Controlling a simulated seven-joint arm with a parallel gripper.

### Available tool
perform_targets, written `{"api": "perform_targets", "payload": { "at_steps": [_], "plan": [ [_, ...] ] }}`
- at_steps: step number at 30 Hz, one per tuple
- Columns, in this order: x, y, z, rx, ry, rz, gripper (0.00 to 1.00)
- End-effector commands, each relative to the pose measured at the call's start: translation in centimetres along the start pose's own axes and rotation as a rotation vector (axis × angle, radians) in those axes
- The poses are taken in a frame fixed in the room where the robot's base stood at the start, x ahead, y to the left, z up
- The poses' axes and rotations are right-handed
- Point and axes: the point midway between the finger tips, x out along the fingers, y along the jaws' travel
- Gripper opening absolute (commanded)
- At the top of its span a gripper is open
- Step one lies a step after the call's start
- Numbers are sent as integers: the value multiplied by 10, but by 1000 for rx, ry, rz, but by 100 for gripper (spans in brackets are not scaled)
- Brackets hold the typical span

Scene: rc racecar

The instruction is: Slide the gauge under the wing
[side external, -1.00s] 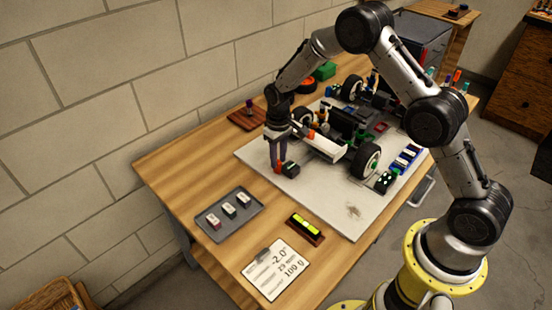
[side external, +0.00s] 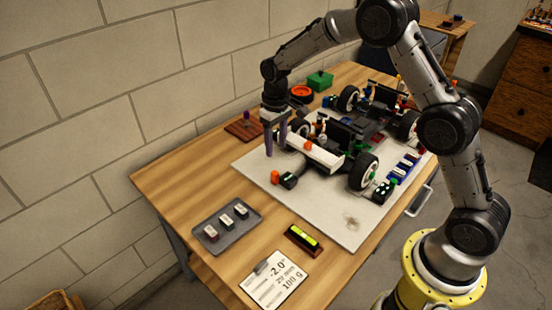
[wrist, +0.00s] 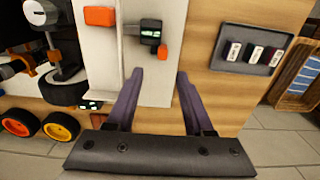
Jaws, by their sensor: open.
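The gauge looks to be the small black block with an orange knob (side external: 288,181). It sits on the pale plate in front of the left end of the car's white wing (side external: 318,153), apart from it in the side view. In the wrist view the gauge (wrist: 150,36) has a small lit display and lies ahead of the fingers, beside the wing's orange end piece (wrist: 100,17). My gripper (side external: 275,154) is open and empty. Its fingers point down behind and left of the gauge. In the wrist view the space between its fingertips (wrist: 160,75) is empty.
The pale plate (side external: 325,215) carries the black car. A grey tray (side external: 212,246) with three small blocks, a yellow level (side external: 303,239) and a white card (side external: 272,285) lie in front. A brown wooden stand (side external: 240,130) is behind my gripper.

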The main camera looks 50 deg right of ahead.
Motion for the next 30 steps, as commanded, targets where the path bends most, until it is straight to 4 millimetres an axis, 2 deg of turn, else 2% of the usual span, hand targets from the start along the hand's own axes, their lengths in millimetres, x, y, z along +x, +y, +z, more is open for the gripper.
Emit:
{"api": "perform_targets", "payload": {
  "at_steps": [3,9,23,26,30],
  "plan": [
    [-22,0,0,0,2,0,52],
    [-41,0,0,0,-1,0,52],
    [-51,0,-1,-1,11,1,52],
    [-77,-1,-3,-3,63,2,52],
    [-134,-3,13,-7,159,5,52]
  ]
}}
